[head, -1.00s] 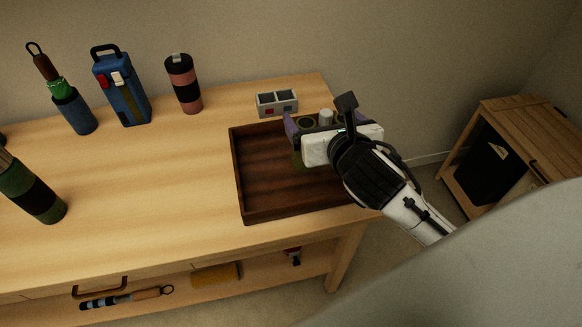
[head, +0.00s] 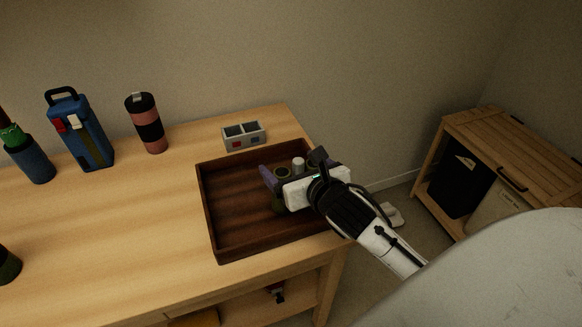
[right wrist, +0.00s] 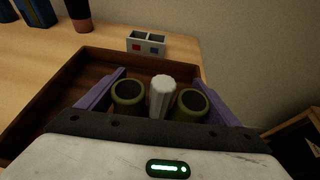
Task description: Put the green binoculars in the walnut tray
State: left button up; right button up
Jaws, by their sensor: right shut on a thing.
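The green binoculars (right wrist: 188,104) stand between the purple fingers of my right gripper (right wrist: 158,92), with two dark eyepieces ringed in green and a pale grey centre post. In the head view, my right gripper (head: 277,180) is shut on the binoculars (head: 281,173) over the right part of the walnut tray (head: 222,257). The gripper hides much of them, and I cannot tell whether their base touches the tray floor. The tray is dark brown, with low walls, and its left part is empty. My left gripper is not in view.
A grey two-compartment box (head: 244,135) stands just behind the tray. A pink and black tumbler (head: 149,124), a blue lunch box (head: 82,137) and a blue holder (head: 31,162) stand along the wall. The table's right edge is close to the tray. A wooden cabinet (head: 492,130) stands at the right.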

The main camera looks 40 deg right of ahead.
jog(key=shift+r, duration=0.1)
jog(key=o, duration=1.3)
jog(key=shift+f, duration=0.2)
jog(key=shift+c, duration=0.2)
jog(key=shift+s+r, duration=0.15)
jog(key=shift+r, duration=0.05)
jog(key=p+v, duration=0.1)
jog(key=v, duration=1)
jog(key=shift+s+p, duration=0.35)
jog(key=shift+a+r, duration=0.1)
